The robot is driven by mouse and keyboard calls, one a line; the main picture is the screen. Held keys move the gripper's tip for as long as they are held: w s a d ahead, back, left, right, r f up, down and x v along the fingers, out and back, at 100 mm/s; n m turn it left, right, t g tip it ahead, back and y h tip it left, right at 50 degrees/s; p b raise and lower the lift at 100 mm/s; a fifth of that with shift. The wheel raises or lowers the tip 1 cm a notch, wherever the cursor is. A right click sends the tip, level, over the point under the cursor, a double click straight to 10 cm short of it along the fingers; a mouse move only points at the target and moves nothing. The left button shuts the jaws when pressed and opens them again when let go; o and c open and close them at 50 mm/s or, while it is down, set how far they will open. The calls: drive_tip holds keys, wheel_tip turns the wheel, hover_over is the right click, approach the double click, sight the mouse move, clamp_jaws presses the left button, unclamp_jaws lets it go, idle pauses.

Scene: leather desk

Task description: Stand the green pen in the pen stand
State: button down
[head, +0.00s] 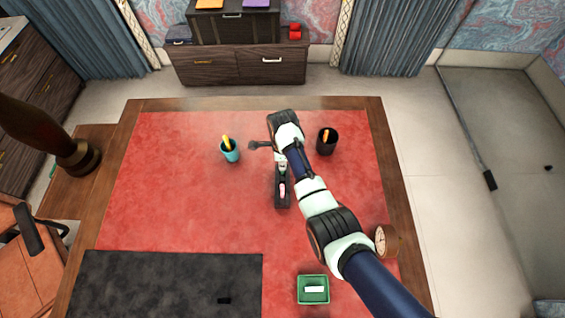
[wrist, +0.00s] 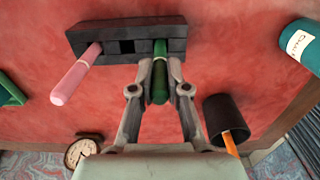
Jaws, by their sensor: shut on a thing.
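The black pen stand (wrist: 113,31) is a long block on the red desk top; it also shows in the head view (head: 283,204), below my gripper. A pink pen (wrist: 76,80) stands in its left hole in the wrist view. The middle hole (wrist: 127,47) is empty. My gripper (wrist: 161,64) is shut on the green pen (wrist: 160,85), with a fingertip on each side. The pen's far end meets the stand at its right end; I cannot tell how deep it sits in a hole. In the head view, my arm hides the green pen.
A black cup (head: 327,146) with an orange pencil stands right of my wrist. A teal cup (head: 230,156) with a yellow item stands left. A round clock (head: 385,241) and a green tray (head: 314,299) are nearer. A dark mat (head: 165,285) lies front left. The desk's left middle is clear.

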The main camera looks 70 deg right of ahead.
drive_tip(key=c, duration=1.2)
unclamp_jaws()
drive_tip(key=shift+f, duration=0.1)
drive_tip(key=shift+o, duration=0.2)
wheel_tip(320, 180, up, 12)
drive_tip(key=shift+r+p, duration=0.2)
drive_tip(key=shift+p, duration=0.9)
